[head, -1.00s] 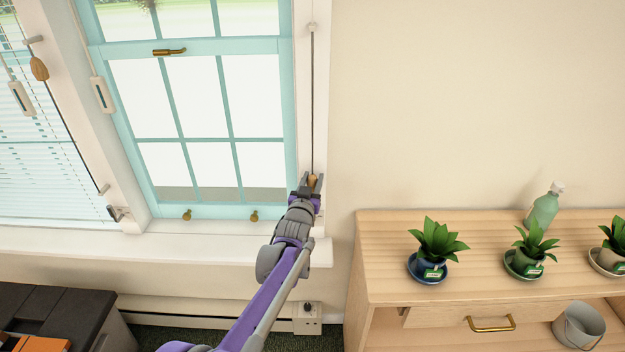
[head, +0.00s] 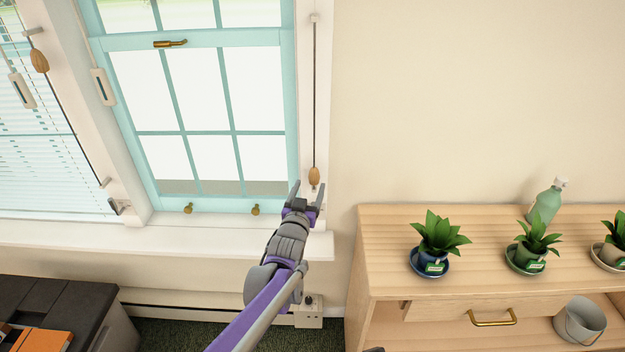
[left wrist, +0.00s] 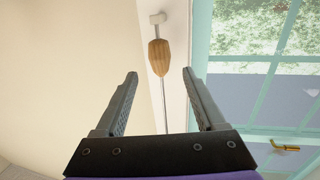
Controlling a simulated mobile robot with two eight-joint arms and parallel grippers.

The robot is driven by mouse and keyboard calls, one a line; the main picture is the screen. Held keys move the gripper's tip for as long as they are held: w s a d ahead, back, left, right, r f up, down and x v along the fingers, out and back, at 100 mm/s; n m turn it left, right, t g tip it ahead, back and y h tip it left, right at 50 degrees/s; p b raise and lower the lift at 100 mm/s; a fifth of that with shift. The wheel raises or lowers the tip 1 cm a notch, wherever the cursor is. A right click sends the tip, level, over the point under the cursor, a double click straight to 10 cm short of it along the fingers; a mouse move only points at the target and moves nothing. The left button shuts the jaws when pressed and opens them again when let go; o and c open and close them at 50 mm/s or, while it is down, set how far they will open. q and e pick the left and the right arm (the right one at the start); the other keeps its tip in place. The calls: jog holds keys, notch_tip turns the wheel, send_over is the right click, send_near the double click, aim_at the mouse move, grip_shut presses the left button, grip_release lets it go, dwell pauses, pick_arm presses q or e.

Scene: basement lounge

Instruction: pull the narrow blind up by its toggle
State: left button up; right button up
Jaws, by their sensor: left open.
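The narrow blind's toggle (head: 314,176) is a small wooden bob at the lower end of a dark cord on the right side of the window frame. My left gripper (head: 306,190) is open just below the toggle, with nothing between its fingers. The left wrist view shows the same wooden toggle (left wrist: 159,57) beyond and between the open fingertips of the left gripper (left wrist: 160,73), apart from them. The narrow window (head: 200,120) is uncovered, and no blind slats show across its visible panes.
A second wooden toggle (head: 39,60) hangs at the left beside a lowered wide blind (head: 40,180). The white sill (head: 230,242) is below the gripper. A wooden cabinet (head: 385,285) with potted plants (head: 438,235) and a green bottle (head: 546,202) stands right.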

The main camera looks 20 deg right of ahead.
pick_arm(q)
jog(key=v, duration=0.3)
jog(key=shift+s+a, duration=0.15)
jog(key=shift+s, duration=0.15)
jog(key=s+a+r+n+g+y+p, duration=0.1)
jog(key=s+a+n+g+y+p, duration=0.15)
jog(key=s+a, duration=0.65)
jog(key=s+a+r+n+g+y+p, duration=0.1)
jog(key=s+a+g+y+p, duration=0.2)
jog(key=a, duration=1)
jog(key=s+a+f+n+g+y+p, duration=0.1)
jog(key=s+a, duration=0.4)
jog(key=s, duration=0.7)
jog(key=s+a+f+n+g+y+p, duration=0.1)
jog(key=s+a+f+g, duration=0.3)
jog(key=s, duration=0.8)
jog(key=shift+s+a+y+p, duration=0.4)
jog(key=shift+a+p, duration=0.2)
jog(key=shift+a, duration=0.45)
jog(key=shift+r, duration=0.1)
